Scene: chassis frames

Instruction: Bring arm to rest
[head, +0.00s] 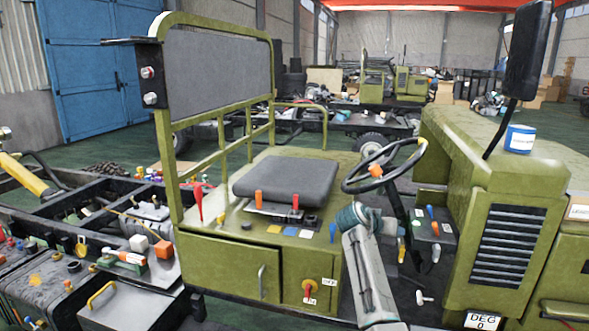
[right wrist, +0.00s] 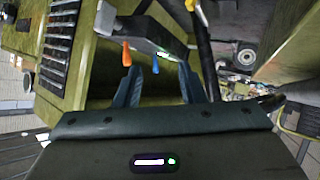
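My right arm (head: 365,265) rises from the bottom middle in the head view, in front of the olive vehicle, with a teal joint at its upper end. I cannot make out its fingers there. In the right wrist view my right gripper (right wrist: 160,68) has its two dark teal fingers spread apart, with nothing held between them. Beyond the fingers is a grey lever box (right wrist: 148,36) with an orange lever (right wrist: 127,53) and a blue lever (right wrist: 155,64). I cannot tell whether the fingers touch it. My left gripper is not in view.
The seat (head: 287,179), steering wheel (head: 384,167) and upright panel frame (head: 218,60) stand around the cab. The green hood (head: 510,200) carries a blue-and-white can (head: 519,139) and a mirror (head: 527,50). An open chassis with loose parts lies at left.

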